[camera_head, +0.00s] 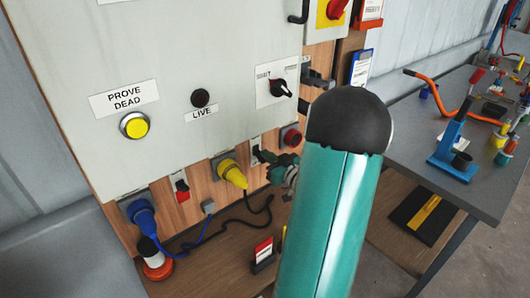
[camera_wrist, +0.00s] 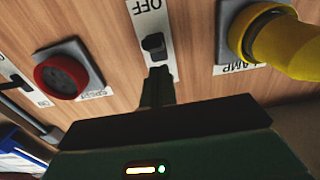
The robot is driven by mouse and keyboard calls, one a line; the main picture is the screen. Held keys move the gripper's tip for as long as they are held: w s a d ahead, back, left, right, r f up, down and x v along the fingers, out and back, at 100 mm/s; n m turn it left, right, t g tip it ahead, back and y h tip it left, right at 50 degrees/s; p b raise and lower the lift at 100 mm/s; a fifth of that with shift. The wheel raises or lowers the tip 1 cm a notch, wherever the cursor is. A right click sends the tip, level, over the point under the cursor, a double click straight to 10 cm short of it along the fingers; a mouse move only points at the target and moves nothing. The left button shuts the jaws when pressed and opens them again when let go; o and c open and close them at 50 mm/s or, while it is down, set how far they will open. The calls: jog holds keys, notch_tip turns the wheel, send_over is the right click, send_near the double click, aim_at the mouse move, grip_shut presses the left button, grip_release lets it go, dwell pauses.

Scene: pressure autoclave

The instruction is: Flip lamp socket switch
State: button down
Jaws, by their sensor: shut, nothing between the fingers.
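The lamp socket switch is a small black toggle (camera_wrist: 153,44) on a white plate marked OFF, which appears upside down in the wrist view. In the head view its white plate (camera_head: 255,143) shows just right of the yellow plug, partly covered by my gripper. The yellow plug (camera_wrist: 285,42) sits in its socket beside the switch, above a label partly reading AMP; it also shows in the head view (camera_head: 232,172). My gripper (camera_wrist: 158,78) is shut and empty, its tips close to the toggle's lower end in the wrist view. I cannot tell whether they touch.
A red round button (camera_wrist: 62,76) is on the switch's other side. A grey bench (camera_head: 400,135) with tools stands right. Cables lie below the plugs.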

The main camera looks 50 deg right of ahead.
jog(key=v, duration=0.8)
jog(key=shift+r, duration=0.35)
dwell(0.4)
dwell(0.5)
